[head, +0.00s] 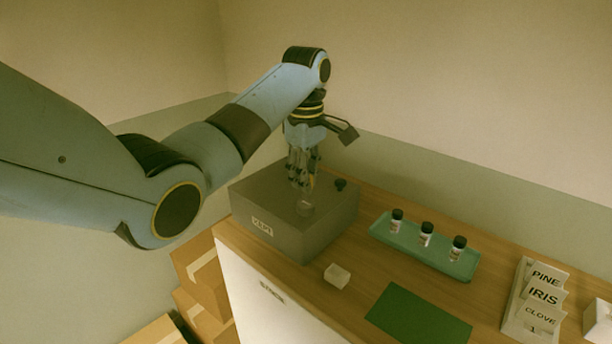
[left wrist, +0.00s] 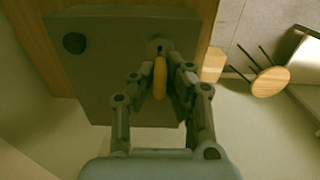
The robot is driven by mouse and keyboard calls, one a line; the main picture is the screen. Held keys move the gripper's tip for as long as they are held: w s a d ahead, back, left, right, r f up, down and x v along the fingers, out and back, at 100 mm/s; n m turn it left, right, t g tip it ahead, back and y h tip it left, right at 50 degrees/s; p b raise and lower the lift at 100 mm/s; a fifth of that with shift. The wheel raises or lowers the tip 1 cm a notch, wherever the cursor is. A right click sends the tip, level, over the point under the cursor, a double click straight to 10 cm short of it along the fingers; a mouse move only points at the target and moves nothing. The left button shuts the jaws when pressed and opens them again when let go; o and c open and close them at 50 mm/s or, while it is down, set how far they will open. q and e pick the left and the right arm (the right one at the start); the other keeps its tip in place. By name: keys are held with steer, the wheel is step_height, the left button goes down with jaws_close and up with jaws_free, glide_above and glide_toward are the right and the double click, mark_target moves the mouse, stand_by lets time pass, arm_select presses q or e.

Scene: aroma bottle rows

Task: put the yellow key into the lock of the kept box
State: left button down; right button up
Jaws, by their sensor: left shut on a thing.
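The kept box (head: 270,202) is a grey box with a "KEPT" label on its front, at the left end of the counter. It fills much of the left wrist view (left wrist: 105,85). A round lock (head: 305,208) is on its top; in the left wrist view the lock (left wrist: 158,46) shows a dark slot. My left gripper (head: 304,180) points down above the lock, shut on the yellow key (left wrist: 160,78). The key's far end appears close to the lock; I cannot tell whether it touches or enters it. My right gripper is not in view.
A dark knob (head: 340,184) stands on the box top. To the right are a green tray (head: 405,246) with three small bottles, a small pale block (head: 337,275), a green mat (head: 418,318) and a card holder (head: 518,325). Cardboard boxes (head: 195,262) are on the floor left.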

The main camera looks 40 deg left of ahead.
arm_select(q)
steer(key=shift+f, duration=1.4)
stand_by(0.5)
steer(key=c, duration=1.3)
jaws_free()
steer(key=shift+o, duration=0.2)
steer(key=shift+r, duration=0.3)
step_height(320, 180, up, 7)
steer(key=shift+f, duration=0.1)
steer(key=shift+s, duration=0.1)
